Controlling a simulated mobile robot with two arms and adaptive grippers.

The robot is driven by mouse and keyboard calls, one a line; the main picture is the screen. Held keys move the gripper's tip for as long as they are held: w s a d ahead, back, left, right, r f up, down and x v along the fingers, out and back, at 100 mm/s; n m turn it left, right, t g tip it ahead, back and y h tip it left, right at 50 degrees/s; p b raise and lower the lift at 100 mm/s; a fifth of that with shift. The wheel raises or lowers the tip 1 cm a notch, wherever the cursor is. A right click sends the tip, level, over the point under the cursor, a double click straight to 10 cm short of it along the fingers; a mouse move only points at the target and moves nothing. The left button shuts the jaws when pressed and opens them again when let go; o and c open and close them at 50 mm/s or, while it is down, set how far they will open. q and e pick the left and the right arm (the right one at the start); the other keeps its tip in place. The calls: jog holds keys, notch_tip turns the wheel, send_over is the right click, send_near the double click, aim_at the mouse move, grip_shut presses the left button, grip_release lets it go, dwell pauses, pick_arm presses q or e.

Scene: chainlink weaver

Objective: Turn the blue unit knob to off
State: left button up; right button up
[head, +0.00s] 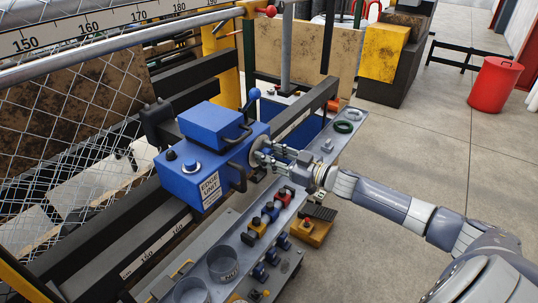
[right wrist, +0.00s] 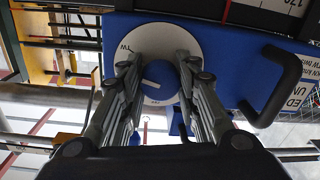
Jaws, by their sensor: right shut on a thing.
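The blue edge unit (head: 209,128) sits on the rail, with a label reading EDGE UNIT (head: 209,190) on its front. A pale round dial plate (right wrist: 150,35) is on its side, and the blue knob (right wrist: 162,77) sits at its middle. A white mark on the knob points toward the left in the right wrist view. Small lettering on the plate is partly hidden by a finger. My right gripper (head: 266,158) is shut on the knob, with one finger on each side, and the fingers also show in the right wrist view (right wrist: 158,82). My left gripper is out of view.
Dark handles (right wrist: 272,85) stick out of the unit beside the knob. Below is a grey shelf (head: 228,231) with small coloured devices and metal cups (head: 223,263). Chain-link mesh (head: 70,110) stands at left. Open floor (head: 420,145) lies to the right.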

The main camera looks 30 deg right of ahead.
jog(key=n, duration=0.5)
jog(key=shift+b, duration=0.3)
jog(key=n+b, duration=0.1)
jog(key=n, duration=0.3)
jog(key=shift+n, duration=0.4)
jog(key=n+b, duration=0.2)
jog(key=n, duration=0.3)
jog(key=shift+a+f+h, duration=0.1)
jog(key=shift+f+h, duration=0.05)
jog(key=shift+h, duration=0.25)
jog(key=n+b, duration=0.2)
jog(key=n, duration=0.3)
jog(key=shift+s+n+b, duration=0.1)
jog(key=shift+n+b, duration=0.2)
jog(key=shift+b, duration=0.1)
jog(key=o, duration=1.1)
